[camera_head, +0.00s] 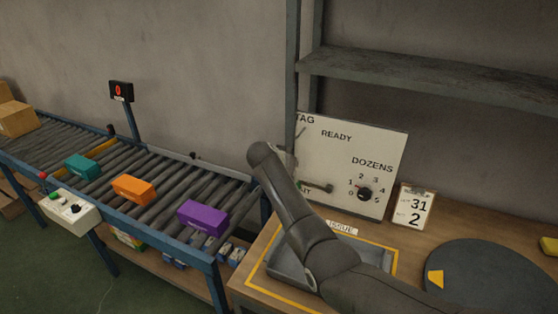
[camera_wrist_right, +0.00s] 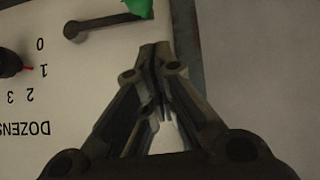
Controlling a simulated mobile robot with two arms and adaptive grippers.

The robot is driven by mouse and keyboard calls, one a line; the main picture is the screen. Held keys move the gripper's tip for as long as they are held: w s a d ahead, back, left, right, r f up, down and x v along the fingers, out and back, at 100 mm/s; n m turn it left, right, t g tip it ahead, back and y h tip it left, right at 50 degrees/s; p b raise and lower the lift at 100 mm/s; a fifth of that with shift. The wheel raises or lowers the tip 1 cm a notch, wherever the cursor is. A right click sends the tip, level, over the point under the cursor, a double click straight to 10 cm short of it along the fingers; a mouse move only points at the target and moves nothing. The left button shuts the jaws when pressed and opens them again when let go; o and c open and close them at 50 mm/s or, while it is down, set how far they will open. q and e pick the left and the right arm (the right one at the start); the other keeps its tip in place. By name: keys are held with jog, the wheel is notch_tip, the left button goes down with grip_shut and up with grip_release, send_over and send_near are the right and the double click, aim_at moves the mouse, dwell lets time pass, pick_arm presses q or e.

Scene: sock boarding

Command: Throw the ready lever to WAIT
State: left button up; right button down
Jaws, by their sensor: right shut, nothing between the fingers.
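The ready lever (camera_head: 318,187) is a dark bar low on the white panel (camera_head: 345,147), under the word READY. Its pivot is at its right end and the bar runs left, close to a label of which only the end "IT" shows; my arm hides the rest. In the right wrist view, the lever (camera_wrist_right: 95,25) ends in a green knob (camera_wrist_right: 138,6), cut by the top edge. My right gripper (camera_wrist_right: 153,48) is shut and empty, its fingertips near the panel's edge and apart from the knob in the picture. The head view hides its fingers. My left gripper is not in view.
A DOZENS dial (camera_head: 364,193) sits right of the lever. A grey tray (camera_head: 375,258), a card (camera_head: 413,208) and a dark round plate (camera_head: 490,275) are on the bench. A roller conveyor (camera_head: 160,170) with boxes stands left. A shelf (camera_head: 430,75) hangs above.

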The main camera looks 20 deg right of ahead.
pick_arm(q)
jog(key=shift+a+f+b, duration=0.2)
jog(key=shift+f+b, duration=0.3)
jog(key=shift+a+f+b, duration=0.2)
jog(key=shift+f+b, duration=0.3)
pick_arm(e)
jog(key=v, duration=1)
jog(key=shift+w+a, duration=0.15)
jog(key=shift+a, duration=0.15)
jog(key=shift+a+f, duration=0.1)
